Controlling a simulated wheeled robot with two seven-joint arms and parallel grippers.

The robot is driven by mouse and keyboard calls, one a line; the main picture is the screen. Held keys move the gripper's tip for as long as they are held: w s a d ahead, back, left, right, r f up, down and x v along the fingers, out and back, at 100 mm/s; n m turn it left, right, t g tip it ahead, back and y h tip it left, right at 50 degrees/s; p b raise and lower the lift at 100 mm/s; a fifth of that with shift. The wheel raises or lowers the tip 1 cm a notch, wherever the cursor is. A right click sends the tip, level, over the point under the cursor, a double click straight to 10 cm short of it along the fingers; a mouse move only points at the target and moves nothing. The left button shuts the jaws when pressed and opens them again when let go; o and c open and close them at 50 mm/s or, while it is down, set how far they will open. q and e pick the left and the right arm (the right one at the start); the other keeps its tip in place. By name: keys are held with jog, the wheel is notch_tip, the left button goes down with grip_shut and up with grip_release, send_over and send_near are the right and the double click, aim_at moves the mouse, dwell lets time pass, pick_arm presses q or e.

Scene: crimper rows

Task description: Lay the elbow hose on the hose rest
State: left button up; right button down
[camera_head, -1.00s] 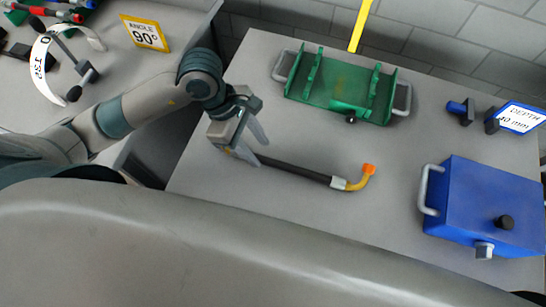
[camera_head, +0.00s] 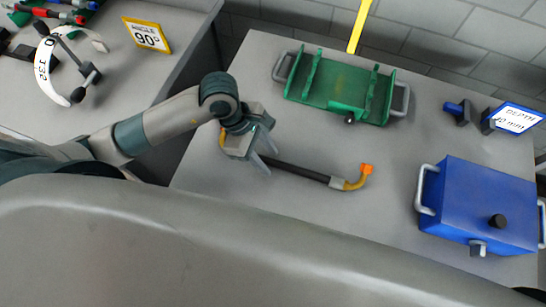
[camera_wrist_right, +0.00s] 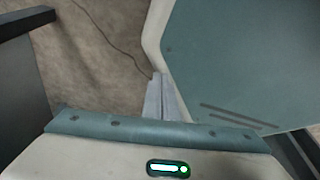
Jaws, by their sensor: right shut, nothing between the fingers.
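The elbow hose (camera_head: 300,172) lies on the grey table, a dark tube with a yellow bent end and orange tip at the right. Another orange bit shows at its left end, beside my gripper. My left gripper (camera_head: 266,157) is over the left part of the hose, its fingers apart; the gripper hides part of the tube, and I cannot tell whether it touches. The green hose rest (camera_head: 336,88), a tray with upright notched plates and grey handles, stands empty farther back. My right gripper (camera_wrist_right: 160,98) is shut and empty in the right wrist view, away from the table.
A blue box (camera_head: 480,205) with grey handles stands at the right. A blue depth sign (camera_head: 517,118) and small dark blocks are at the back right. A side table (camera_head: 110,85) at left holds a yellow angle sign (camera_head: 146,34) and a white arc gauge. The table between hose and rest is clear.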

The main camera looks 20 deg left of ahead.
pick_arm(q)
grip_shut()
jog(key=shift+r, duration=0.2)
